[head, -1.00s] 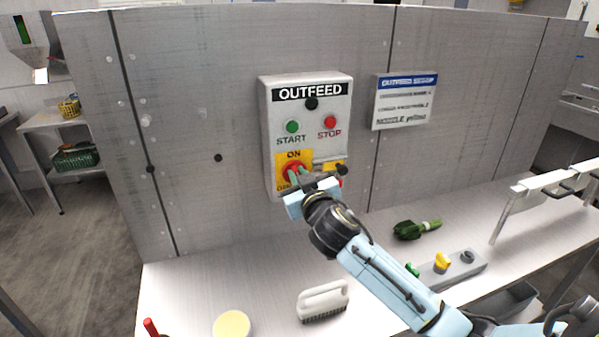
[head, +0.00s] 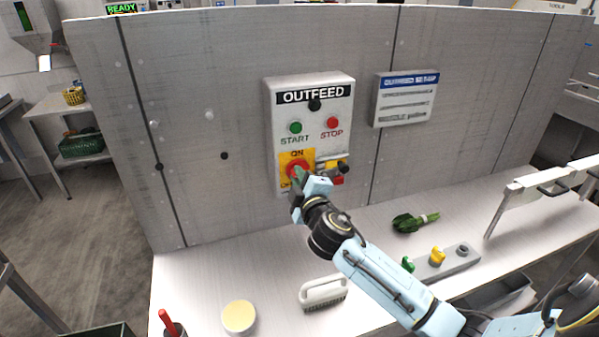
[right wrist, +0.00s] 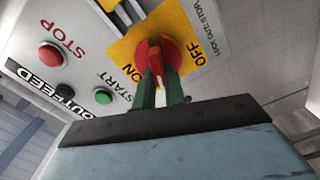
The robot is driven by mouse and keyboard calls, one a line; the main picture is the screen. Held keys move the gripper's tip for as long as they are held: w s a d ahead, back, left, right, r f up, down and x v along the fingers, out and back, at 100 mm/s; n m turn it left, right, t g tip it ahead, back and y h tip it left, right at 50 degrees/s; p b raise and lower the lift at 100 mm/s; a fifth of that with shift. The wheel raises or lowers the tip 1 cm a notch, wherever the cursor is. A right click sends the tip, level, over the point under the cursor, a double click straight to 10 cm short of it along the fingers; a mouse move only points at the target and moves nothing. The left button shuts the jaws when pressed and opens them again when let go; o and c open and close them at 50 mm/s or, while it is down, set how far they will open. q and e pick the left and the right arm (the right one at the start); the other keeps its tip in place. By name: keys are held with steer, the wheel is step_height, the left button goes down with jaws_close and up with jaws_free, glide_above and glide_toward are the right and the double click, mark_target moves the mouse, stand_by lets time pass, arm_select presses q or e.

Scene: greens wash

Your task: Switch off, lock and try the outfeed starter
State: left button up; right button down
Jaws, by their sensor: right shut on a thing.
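The grey OUTFEED starter box (head: 342,108) is on the metal panel, with a green START button (head: 295,127) and a red STOP button (head: 332,123). Its red rotary switch (head: 294,168) sits on a yellow ON/OFF plate (head: 285,157). My right gripper (right wrist: 160,92) is shut on the red switch handle (right wrist: 157,52), with its fingers on either side. The handle's exact angle is partly hidden. Right of the switch are a yellow, black and red fitting, partly covered. A grey holder (head: 448,263) on the bench carries a green item (head: 407,264), a yellow item (head: 437,256) and a grey item (head: 462,249). My left gripper is out of view.
A set-up sign (head: 406,98) hangs right of the box. The bench below the box is mostly clear.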

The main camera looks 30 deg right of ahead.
steer(key=shift+f+n+p, duration=0.2)
steer(key=shift+n+p, duration=0.55)
steer(key=shift+n, duration=1.35)
steer(key=c, duration=1.5)
jaws_free()
steer(key=b+v, duration=0.1)
steer(key=v, duration=1.2)
steer(key=shift+s+a+b, duration=0.15)
steer(key=shift+b, duration=0.2)
